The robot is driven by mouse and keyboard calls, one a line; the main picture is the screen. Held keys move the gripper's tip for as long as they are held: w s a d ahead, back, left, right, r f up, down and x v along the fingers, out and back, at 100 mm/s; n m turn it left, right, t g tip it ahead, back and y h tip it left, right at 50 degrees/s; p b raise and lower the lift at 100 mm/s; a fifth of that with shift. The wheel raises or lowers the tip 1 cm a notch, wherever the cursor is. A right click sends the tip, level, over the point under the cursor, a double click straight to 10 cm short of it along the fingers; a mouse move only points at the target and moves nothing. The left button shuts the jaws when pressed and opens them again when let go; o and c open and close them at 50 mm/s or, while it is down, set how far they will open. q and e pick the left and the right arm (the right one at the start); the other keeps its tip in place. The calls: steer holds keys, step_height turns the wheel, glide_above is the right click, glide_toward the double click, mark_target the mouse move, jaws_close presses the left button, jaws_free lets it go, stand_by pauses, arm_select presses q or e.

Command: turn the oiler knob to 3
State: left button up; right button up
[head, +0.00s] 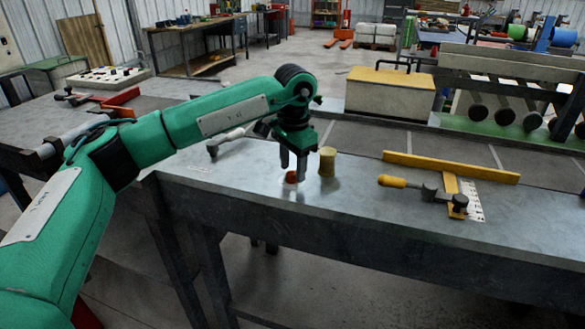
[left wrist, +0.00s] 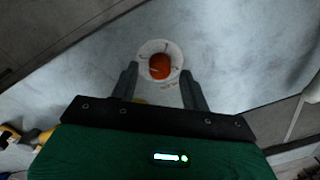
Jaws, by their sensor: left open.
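The oiler knob is a small orange-red knob (head: 291,177) on the grey metal bench top, below my left gripper. In the left wrist view the knob (left wrist: 159,66) sits at the middle of a round white dial (left wrist: 146,49) with dark marks, too small to read. My left gripper (head: 293,171) points down over the knob. In the left wrist view its two fingers (left wrist: 158,76) stand apart on either side of the dial, with a gap between each finger and the knob. My right gripper is not in view.
A yellowish cylinder (head: 327,161) stands on the bench just right of my left gripper. A tool with a dark head (head: 213,150) lies to the left. A yellow bar (head: 450,167) and a yellow-handled clamp (head: 430,190) lie to the right. The bench front is clear.

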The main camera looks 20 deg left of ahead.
mark_target(294, 174)
arm_select(q)
step_height(294, 174, up, 13)
steer(key=shift+s+d, duration=0.15)
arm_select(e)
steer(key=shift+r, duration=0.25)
arm_select(q)
steer(key=shift+f, duration=0.15)
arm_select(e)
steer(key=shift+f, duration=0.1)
